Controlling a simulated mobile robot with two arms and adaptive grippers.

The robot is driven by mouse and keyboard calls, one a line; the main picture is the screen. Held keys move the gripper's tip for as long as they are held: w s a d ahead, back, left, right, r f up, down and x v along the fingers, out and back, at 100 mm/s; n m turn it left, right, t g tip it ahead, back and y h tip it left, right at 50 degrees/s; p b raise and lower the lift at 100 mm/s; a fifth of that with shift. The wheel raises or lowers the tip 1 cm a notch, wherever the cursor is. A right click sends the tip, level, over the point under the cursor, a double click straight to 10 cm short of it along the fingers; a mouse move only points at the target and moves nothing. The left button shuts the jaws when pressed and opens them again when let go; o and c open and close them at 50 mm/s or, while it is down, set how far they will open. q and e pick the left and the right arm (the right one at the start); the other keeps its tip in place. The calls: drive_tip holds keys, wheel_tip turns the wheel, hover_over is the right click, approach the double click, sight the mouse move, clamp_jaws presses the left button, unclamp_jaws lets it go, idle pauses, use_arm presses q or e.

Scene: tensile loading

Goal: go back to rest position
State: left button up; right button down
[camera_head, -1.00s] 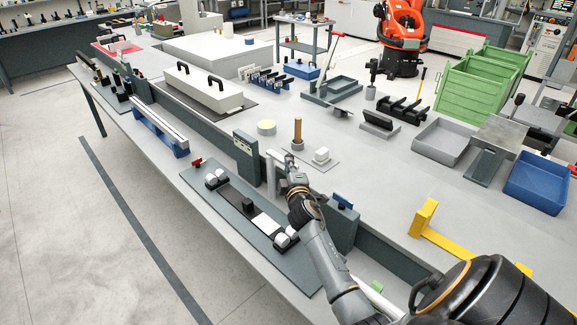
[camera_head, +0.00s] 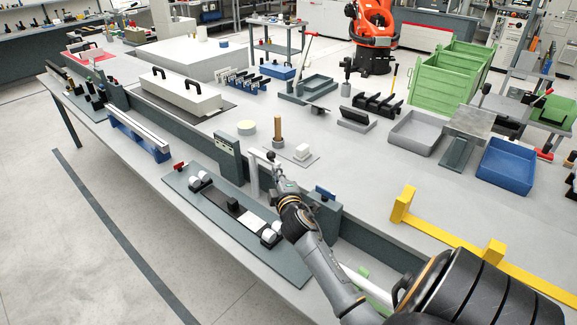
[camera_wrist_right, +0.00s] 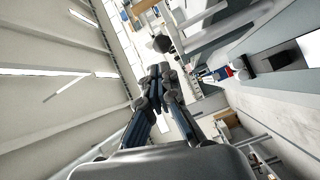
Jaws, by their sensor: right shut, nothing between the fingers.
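My right arm reaches in from the bottom right in the head view. Its right gripper (camera_head: 272,165) is over the table (camera_head: 330,180), near a grey upright block (camera_head: 228,157) and a pale post (camera_head: 253,177). In the right wrist view the gripper's two dark fingers (camera_wrist_right: 158,75) meet at their tips with nothing between them. My left gripper is not in view.
A dark plate (camera_head: 190,191) with white rollers lies in front of the arm. A yellow bracket (camera_head: 440,240) is at the right.

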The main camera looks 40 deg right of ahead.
drive_tip(key=s+a+f+m+g+y, duration=0.3)
drive_tip(key=s+a+f+g, duration=0.1)
drive_tip(key=s+a, duration=0.65)
drive_tip(key=s+a+f+m+g+y, duration=0.25)
drive_tip(key=s+a+f+g, duration=0.2)
drive_tip(key=s+a, duration=0.55)
drive_tip(key=s+a+f+m+g+y, duration=0.25)
drive_tip(key=s+a+f, duration=0.25)
drive_tip(key=s+a, duration=0.55)
wheel_tip(320, 180, down, 28)
drive_tip(key=s+d+g+b, duration=0.2)
drive_tip(key=s+b, duration=0.1)
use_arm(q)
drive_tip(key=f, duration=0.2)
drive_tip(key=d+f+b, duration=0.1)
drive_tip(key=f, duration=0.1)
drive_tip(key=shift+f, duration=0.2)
use_arm(e)
drive_tip(key=s+d+f+g, duration=0.1)
drive_tip(key=s+d+f, duration=0.1)
drive_tip(key=s+f, duration=1.4)
drive_tip(key=shift+s+d+f+n+y, duration=0.2)
drive_tip(key=shift+d+f+n+y, duration=0.1)
drive_tip(key=shift+f+n, duration=0.1)
